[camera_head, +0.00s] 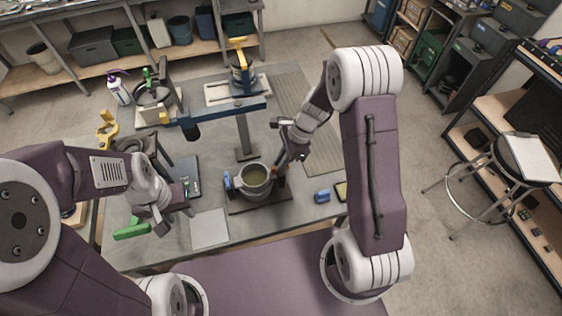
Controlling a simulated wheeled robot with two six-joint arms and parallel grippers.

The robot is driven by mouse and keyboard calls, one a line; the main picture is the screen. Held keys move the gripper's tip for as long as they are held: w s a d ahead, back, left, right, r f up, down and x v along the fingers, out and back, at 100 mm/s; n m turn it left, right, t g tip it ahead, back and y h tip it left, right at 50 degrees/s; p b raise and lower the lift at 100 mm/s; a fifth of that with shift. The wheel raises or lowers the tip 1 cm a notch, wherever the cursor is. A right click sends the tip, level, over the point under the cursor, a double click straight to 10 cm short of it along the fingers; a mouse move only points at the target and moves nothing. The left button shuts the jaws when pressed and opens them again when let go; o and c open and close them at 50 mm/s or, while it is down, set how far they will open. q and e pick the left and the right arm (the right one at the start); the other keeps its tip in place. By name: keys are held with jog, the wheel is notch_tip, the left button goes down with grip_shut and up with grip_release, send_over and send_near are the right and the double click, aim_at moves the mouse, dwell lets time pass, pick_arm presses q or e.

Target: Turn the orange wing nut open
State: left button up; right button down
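A small orange-red part (280,169), which looks like the wing nut, shows at the upper right side of a grey pot-like vessel (256,178). The vessel stands on a dark base plate (270,203) on the workbench. My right gripper (284,159) reaches down from above right, with its fingertips at or very near the orange part. It partly hides that part, and I cannot tell whether they touch. My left gripper (184,198) is left of the vessel, over the bench and apart from it. Both sets of fingers are too small to read clearly.
A blue part (227,181) stands at the vessel's left side. Behind it, a blue beam (225,110) stands on a post. A pale grey sheet (209,229), a green object (131,230) and a small blue block (322,196) lie on the bench. A stool (505,165) stands to the right.

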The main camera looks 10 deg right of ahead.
jog(key=n+g+p, duration=0.1)
jog(key=n, duration=0.1)
jog(key=shift+r+n+p, duration=0.1)
jog(key=shift+n+p, duration=0.3)
jog(key=n, duration=0.2)
jog(key=n+g+h+p, duration=0.1)
jog(key=n, duration=0.1)
jog(key=shift+w+n+g, duration=0.15)
jog(key=shift+n+g, duration=0.15)
jog(key=n, duration=0.2)
jog(key=n+g+h+p, duration=0.1)
jog(key=n, duration=0.2)
jog(key=shift+a+h, duration=0.1)
jog(key=shift+h, duration=0.2)
jog(key=n+h, duration=0.1)
jog(key=n, duration=0.4)
jog(key=shift+w+g+h, duration=0.1)
jog(key=shift+g+h, duration=0.2)
jog(key=shift+h, duration=0.1)
jog(key=shift+n, duration=0.4)
jog(key=c, duration=1.5)
grip_release()
